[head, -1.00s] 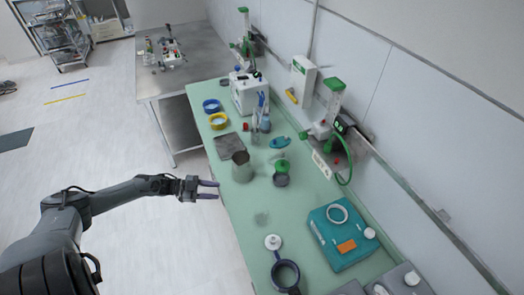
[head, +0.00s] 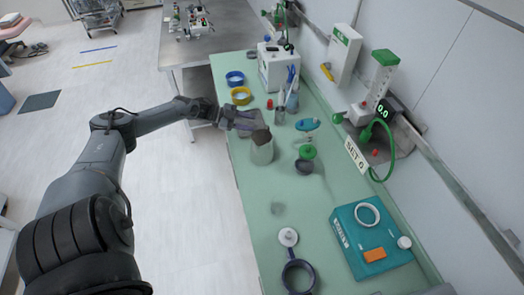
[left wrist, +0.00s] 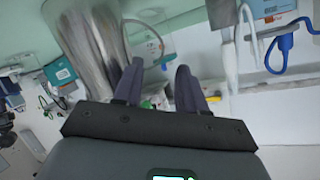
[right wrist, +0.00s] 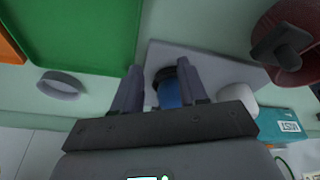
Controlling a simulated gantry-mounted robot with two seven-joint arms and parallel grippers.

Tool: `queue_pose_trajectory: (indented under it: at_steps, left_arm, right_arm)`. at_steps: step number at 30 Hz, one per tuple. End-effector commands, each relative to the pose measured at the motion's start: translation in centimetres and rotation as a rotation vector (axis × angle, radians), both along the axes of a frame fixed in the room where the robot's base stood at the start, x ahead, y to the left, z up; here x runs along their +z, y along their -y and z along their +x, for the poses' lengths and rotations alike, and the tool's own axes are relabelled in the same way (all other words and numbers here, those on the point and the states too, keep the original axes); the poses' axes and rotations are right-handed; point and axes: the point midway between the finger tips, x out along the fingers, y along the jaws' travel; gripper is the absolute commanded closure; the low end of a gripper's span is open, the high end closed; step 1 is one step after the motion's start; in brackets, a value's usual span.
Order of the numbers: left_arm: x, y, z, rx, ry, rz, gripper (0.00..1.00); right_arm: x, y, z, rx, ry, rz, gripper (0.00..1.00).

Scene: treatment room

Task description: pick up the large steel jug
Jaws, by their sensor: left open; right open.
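The large steel jug (head: 262,150) stands upright on the green bench in the head view, a grey cylinder with a dark open mouth. In the left wrist view a blurred, streaked metal surface (left wrist: 92,45), apparently the jug, is close at the upper left. My left gripper (head: 250,121) is open and empty, just beyond the jug's rim and slightly left of it in the head view. Its spread fingers also show in the left wrist view (left wrist: 159,72). My right gripper (right wrist: 160,75) is open; a blue, dark-topped object (right wrist: 168,88) appears between its fingers, apparently beyond them.
A green-lidded dark pot (head: 304,166) stands right of the jug.

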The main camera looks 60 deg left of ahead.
Motion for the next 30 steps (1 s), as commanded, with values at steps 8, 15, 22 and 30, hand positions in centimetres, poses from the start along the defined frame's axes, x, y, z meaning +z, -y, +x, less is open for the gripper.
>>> queue_pose_trajectory:
  at_steps: [8,15,22,30]
  left_arm:
    - [-0.4,0.7,1.0,0.000,0.000,0.000,0.59]
    - [-0.9,1.9,2.9,-0.001,0.003,-0.001,0.59]
    - [-1.6,3.0,4.7,0.001,0.001,-0.001,0.59]
    - [-1.8,3.3,5.1,0.000,-0.001,0.001,0.59]
  right_arm:
    - [-0.3,-0.2,0.1,-0.004,0.002,0.007,0.57]
    - [-0.8,-0.3,0.1,-0.005,0.003,0.010,0.57]
    - [-1.2,-0.2,0.1,-0.004,0.003,0.009,0.57]
    - [-1.3,-0.1,0.1,0.000,0.003,0.001,0.57]
